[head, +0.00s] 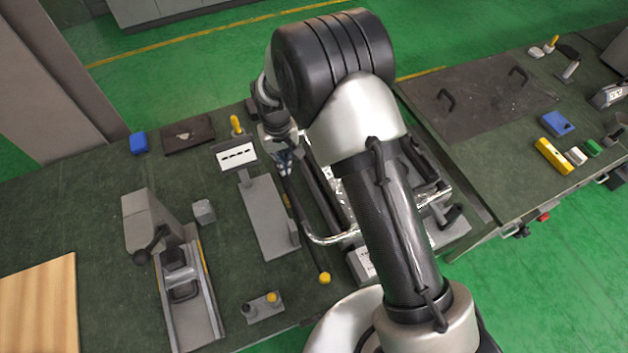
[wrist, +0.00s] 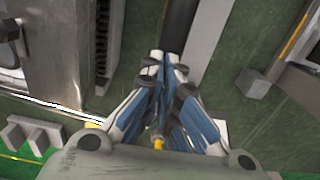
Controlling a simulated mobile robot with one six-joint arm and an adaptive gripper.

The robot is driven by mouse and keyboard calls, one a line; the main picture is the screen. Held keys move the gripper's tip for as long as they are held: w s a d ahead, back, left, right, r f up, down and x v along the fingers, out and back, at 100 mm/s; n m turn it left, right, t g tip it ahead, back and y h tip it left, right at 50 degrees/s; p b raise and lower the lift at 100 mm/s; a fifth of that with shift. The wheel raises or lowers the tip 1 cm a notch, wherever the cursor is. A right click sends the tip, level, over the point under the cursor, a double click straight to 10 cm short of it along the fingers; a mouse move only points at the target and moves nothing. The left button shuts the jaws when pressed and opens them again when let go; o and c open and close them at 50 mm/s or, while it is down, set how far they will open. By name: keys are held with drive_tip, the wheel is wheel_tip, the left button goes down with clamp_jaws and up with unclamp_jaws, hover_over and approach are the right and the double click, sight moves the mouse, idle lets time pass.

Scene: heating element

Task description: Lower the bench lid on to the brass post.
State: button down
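A dark flat panel with two black handles, which looks like the bench lid (head: 470,95), lies at the right bench in the head view. I cannot make out a gap under it. I cannot single out the brass post; a yellow knob (head: 324,278) ends a dark bar near the front edge, and a yellow upright piece (head: 236,122) stands at the back. My gripper (head: 284,168) is over the middle of the left bench, far left of the panel. In the wrist view its fingertips (wrist: 166,62) are together above a dark bar (wrist: 178,25), with nothing seen held.
A metal-framed machine (head: 330,200) is partly hidden behind my arm. A grey clamp device (head: 180,270) and a grey plate (head: 268,215) stand left of it. Blue (head: 557,123) and yellow (head: 553,156) blocks lie at right.

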drive_tip(key=shift+d+f+b, duration=0.1)
drive_tip(key=shift+f+b, duration=0.5)
drive_tip(key=shift+f, duration=0.3)
drive_tip(key=shift+r, duration=0.1)
drive_tip(key=shift+r+p, duration=2)
drive_tip(key=shift+r, duration=1.45)
drive_tip(key=shift+r, duration=0.1)
drive_tip(key=s+d+r+m+t+b, duration=0.1)
drive_tip(key=s+d+r+b, duration=0.3)
drive_tip(key=d+r, duration=0.3)
drive_tip(key=s+d+r+m+t+b, duration=0.1)
drive_tip(key=s+d+r+b, duration=0.2)
drive_tip(key=d+r, duration=0.45)
drive_tip(key=s+d+m+t+b, duration=0.1)
drive_tip(key=s+d+b, duration=0.2)
drive_tip(key=s, duration=0.6)
drive_tip(key=s+d+f+m+t+b, duration=0.1)
drive_tip(key=s+d+b, duration=0.3)
drive_tip(key=s, duration=0.6)
drive_tip(key=d+m, duration=0.1)
drive_tip(key=d, duration=0.1)
drive_tip(key=shift+s+d+f+t, duration=0.2)
drive_tip(key=shift+d+f+t, duration=0.1)
drive_tip(key=shift+d, duration=0.1)
